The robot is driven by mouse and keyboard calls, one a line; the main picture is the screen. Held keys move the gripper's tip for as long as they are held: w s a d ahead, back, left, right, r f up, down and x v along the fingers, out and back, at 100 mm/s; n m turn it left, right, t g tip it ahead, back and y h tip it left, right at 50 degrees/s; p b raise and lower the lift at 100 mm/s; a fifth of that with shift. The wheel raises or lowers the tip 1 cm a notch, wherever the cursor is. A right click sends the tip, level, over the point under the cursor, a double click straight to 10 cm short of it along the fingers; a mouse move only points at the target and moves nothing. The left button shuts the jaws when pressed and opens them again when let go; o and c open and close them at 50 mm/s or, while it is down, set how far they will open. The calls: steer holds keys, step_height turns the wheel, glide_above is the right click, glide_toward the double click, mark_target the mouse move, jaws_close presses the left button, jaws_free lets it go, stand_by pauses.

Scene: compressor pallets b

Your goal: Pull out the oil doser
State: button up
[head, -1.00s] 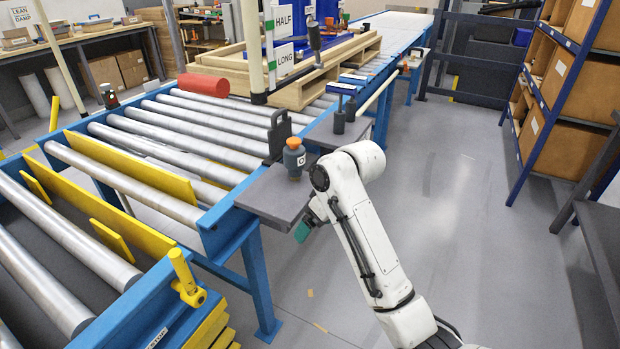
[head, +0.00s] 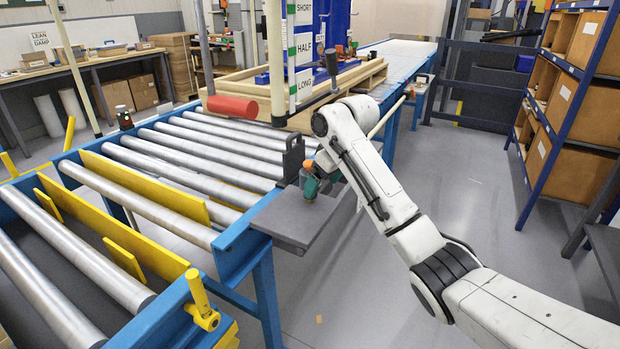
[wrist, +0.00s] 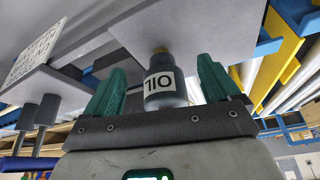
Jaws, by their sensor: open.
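The oil doser is a small dark bottle with a white label reading OIL and an orange top. In the head view its orange top (head: 308,165) shows at the grey shelf plate (head: 290,225) beside the roller conveyor, mostly hidden by my gripper. In the wrist view the doser (wrist: 163,82) appears upside down, with its narrow yellow end against the grey surface. My gripper (wrist: 161,66) is open, with one teal finger on each side of the doser and visible gaps between. My gripper (head: 314,186) also shows in the head view, low over the plate.
A dark upright bracket (head: 293,157) stands just behind the doser. A red cylinder (head: 232,107) lies at the far rollers. A blue rack of boxes (head: 560,110) stands at the right. The floor between is open.

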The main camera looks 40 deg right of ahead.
steer(key=w, duration=0.4)
steer(key=shift+w+a, duration=0.2)
steer(key=shift+w+f, duration=0.1)
steer(key=shift+w, duration=0.1)
steer(key=shift+w+f, duration=0.15)
steer(key=shift+f, duration=0.3)
steer(key=c, duration=1.2)
steer(key=o, duration=0.6)
steer(key=c, duration=0.6)
steer(key=shift+o, duration=0.2)
steer(key=shift+r+p, duration=0.75)
steer(key=shift+p, duration=0.25)
